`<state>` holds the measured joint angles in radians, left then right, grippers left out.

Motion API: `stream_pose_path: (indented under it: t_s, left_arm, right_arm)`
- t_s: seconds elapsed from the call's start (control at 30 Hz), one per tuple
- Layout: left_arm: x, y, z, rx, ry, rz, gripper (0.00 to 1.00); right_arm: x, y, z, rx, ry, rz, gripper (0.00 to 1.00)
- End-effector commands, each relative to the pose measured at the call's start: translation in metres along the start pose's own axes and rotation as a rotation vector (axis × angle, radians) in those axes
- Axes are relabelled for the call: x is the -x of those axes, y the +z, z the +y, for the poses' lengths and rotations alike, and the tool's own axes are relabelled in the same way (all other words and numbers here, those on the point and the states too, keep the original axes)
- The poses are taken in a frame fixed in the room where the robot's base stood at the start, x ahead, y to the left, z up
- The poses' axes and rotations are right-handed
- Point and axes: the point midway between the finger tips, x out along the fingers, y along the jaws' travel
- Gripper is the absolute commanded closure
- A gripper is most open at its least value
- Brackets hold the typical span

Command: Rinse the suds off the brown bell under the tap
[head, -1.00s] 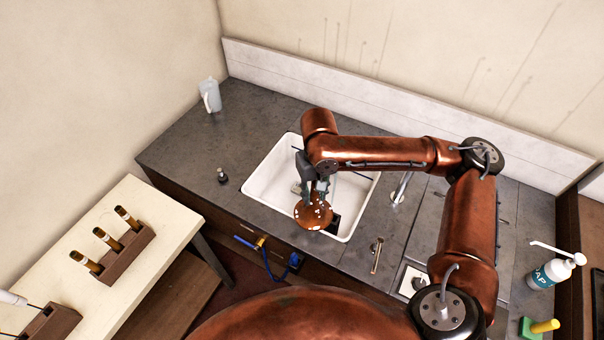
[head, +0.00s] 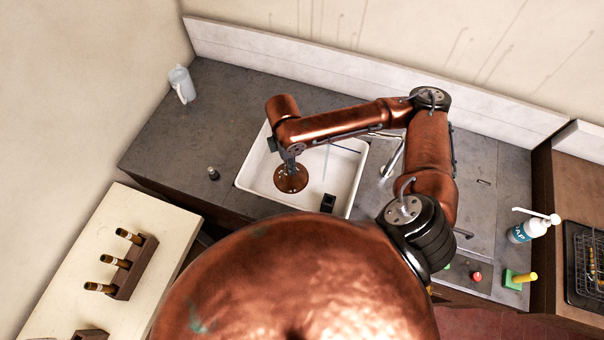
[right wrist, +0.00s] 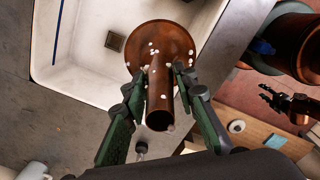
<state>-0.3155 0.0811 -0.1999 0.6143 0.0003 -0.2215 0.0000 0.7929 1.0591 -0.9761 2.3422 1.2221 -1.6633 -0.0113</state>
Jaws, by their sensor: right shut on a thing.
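The brown bell (head: 291,179) hangs over the left part of the white sink (head: 254,180), flare facing down in the head view. My right gripper (right wrist: 160,78) is shut on the bell's narrow tube, with a green-sided finger on each side. In the right wrist view, white suds dot the bell's flare (right wrist: 174,42) and tube. The chrome tap (head: 393,161) stands right of the sink, apart from the bell. No water stream is clearly seen. My left gripper (right wrist: 272,98) shows small at the right of the right wrist view, empty, its fingers apart.
A small dark bottle (head: 213,173) and a pale jug (head: 181,85) stand left on the counter. A soap bottle (head: 530,229) and a green-yellow item (head: 519,279) are at right. A bottle rack (head: 133,266) is front left.

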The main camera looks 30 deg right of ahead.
Motion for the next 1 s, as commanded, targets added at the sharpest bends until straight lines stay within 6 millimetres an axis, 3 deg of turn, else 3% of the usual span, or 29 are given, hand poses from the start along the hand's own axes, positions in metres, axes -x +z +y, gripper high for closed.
stream_pose_path:
  t_s: [0.03,0.2,0.33,0.5,0.73,1.0]
  left_arm:
    - [0.018,0.001,-0.001,0.0,-0.001,-0.002,0.6]
    - [0.048,-0.017,-0.004,-0.004,-0.003,0.015,0.6]
    - [0.068,-0.038,-0.006,-0.007,-0.004,0.041,0.6]
    - [0.085,-0.037,-0.005,-0.006,-0.003,0.038,0.6]
    - [0.089,-0.03,-0.004,-0.005,-0.002,0.029,0.6]
    - [0.078,-0.023,-0.002,-0.003,0.001,0.02,0.6]
  right_arm:
    - [0.006,0.002,-0.008,0.118,-0.006,0.002,1.0]
    - [0.003,0.008,-0.032,0.547,-0.008,0.007,1.0]
    - [0.003,0.01,-0.05,0.845,-0.005,0.016,1.0]
    - [0.004,0.011,-0.067,1.125,0.003,0.024,1.0]
    - [0.001,0.014,-0.074,1.262,0.008,0.026,1.0]
    - [-0.005,0.027,-0.061,1.264,0.008,0.025,1.0]
